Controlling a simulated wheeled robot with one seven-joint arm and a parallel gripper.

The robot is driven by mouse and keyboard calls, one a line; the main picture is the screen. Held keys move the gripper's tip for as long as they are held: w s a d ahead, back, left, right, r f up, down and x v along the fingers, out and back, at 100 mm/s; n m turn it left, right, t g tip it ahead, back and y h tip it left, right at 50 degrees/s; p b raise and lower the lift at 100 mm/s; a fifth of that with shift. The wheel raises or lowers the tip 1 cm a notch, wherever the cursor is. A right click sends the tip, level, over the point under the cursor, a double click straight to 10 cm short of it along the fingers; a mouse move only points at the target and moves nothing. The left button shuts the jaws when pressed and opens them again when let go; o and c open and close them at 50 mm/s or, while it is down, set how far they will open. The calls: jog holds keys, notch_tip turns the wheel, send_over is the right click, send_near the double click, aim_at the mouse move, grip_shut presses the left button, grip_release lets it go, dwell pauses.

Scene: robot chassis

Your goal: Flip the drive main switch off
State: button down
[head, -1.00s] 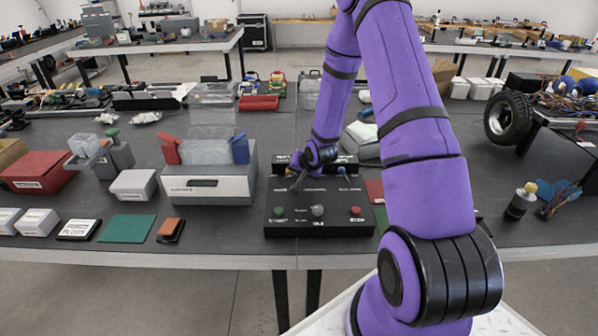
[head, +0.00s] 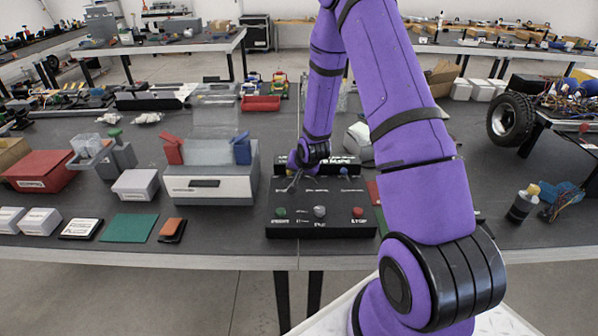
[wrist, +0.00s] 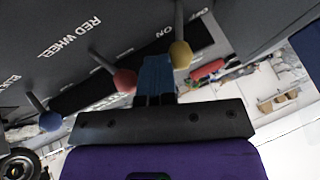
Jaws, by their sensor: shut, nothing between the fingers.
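The black control box (head: 262,228) stands on the table in front of me. In the wrist view its upside-down panel carries three levers, with a yellow knob (wrist: 180,54), a red knob (wrist: 125,80) and a blue knob (wrist: 50,121). The yellow-knobbed lever stands beside the ON and OFF lettering; the drive label itself is not readable. My gripper (wrist: 156,62) is shut and empty, its blue fingers between the yellow and red knobs, closer to yellow. Contact cannot be told. In the head view my gripper (head: 291,185) is over the box's left rear.
Green (head: 280,211), grey (head: 320,211) and red (head: 358,211) controls line the box's front. A grey case (head: 210,188) stands left of it, a bottle (head: 522,203) far right. A green mat (head: 128,228) lies at the front left.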

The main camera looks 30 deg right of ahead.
jog(key=shift+w+a+r+n+g+h, duration=0.2)
jog(key=shift+w+a+r+g+h, duration=0.15)
jog(key=shift+a+h, duration=0.2)
jog(key=shift+w+a+r+n+g+h, duration=0.25)
jog(key=shift+w+a+g+h, duration=0.1)
jog(key=shift+a+g+h, duration=0.15)
jog(key=shift+w+a+r, duration=0.15)
jog(key=shift+w+a, duration=0.35)
jog(key=shift+a, duration=0.2)
jog(key=shift+r, duration=0.2)
jog(key=shift+r, duration=0.65)
